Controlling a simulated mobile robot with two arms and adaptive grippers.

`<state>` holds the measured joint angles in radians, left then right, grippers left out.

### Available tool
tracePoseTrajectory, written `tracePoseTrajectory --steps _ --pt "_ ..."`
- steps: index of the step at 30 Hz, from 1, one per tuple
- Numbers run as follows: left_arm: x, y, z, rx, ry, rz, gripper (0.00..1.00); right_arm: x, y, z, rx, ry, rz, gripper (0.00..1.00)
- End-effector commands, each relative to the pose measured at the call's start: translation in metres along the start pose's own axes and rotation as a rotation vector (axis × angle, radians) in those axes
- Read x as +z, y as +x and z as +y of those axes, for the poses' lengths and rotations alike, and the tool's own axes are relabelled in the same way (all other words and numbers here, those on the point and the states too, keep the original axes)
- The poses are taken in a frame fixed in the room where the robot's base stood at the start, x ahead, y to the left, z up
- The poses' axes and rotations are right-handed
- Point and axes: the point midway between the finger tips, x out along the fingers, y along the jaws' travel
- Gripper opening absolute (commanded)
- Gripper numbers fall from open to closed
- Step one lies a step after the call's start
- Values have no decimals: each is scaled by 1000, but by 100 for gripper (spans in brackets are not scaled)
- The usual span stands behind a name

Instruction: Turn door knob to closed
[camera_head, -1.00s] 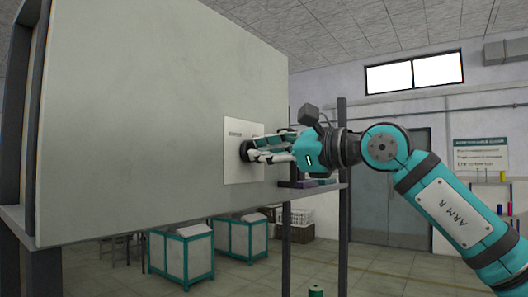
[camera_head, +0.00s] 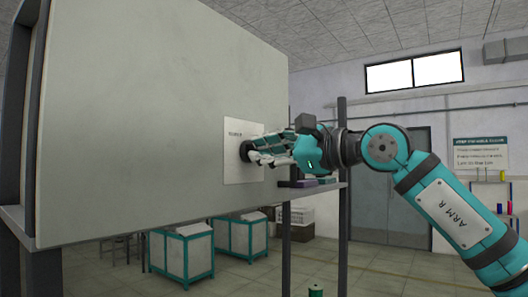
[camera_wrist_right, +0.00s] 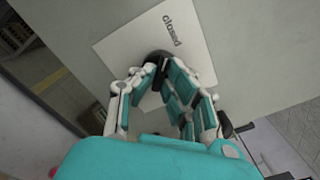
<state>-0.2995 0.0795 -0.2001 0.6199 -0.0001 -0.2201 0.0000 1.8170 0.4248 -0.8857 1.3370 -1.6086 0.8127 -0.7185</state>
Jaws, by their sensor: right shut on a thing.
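A dark round door knob (camera_head: 246,150) sits on a pale square plate (camera_head: 240,172) on the big grey door panel (camera_head: 140,120). My right gripper (camera_head: 256,151) is shut on the knob, its fingers on either side. In the right wrist view the knob (camera_wrist_right: 158,58) shows between the fingertips of my right gripper (camera_wrist_right: 160,72), and the plate (camera_wrist_right: 120,45) carries the word "closed" near its edge. My left gripper is not in view.
A shelf (camera_head: 312,187) with small dark boxes lies below my right gripper, with a dark upright post (camera_head: 342,225) beside it. Teal-framed bins (camera_head: 182,252) stand on the floor beneath the panel. A grey door (camera_head: 385,200) is in the far wall.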

Motion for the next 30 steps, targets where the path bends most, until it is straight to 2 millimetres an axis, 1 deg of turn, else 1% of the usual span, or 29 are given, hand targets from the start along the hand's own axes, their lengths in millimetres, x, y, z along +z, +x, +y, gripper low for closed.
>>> tracePoseTrajectory --steps 1,3,6,13,17,20,27,30 --pt "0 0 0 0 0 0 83 -1 0 1 2 -2 2 13" --pt "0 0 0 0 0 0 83 -1 0 1 2 -2 2 22" --pt "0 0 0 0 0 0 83 -1 0 1 1 -1 1 33" --pt "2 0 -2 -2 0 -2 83 0 0 0 0 0 1 33" --pt "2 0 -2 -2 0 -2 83 -1 -8 -1 -2 0 2 33" --pt "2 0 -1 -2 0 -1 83 -2 -24 -1 -2 -2 3 33" --pt "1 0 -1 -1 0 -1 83 -2 -76 -1 -2 0 2 33" --pt "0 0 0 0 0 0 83 -1 -94 0 -1 -2 3 33"
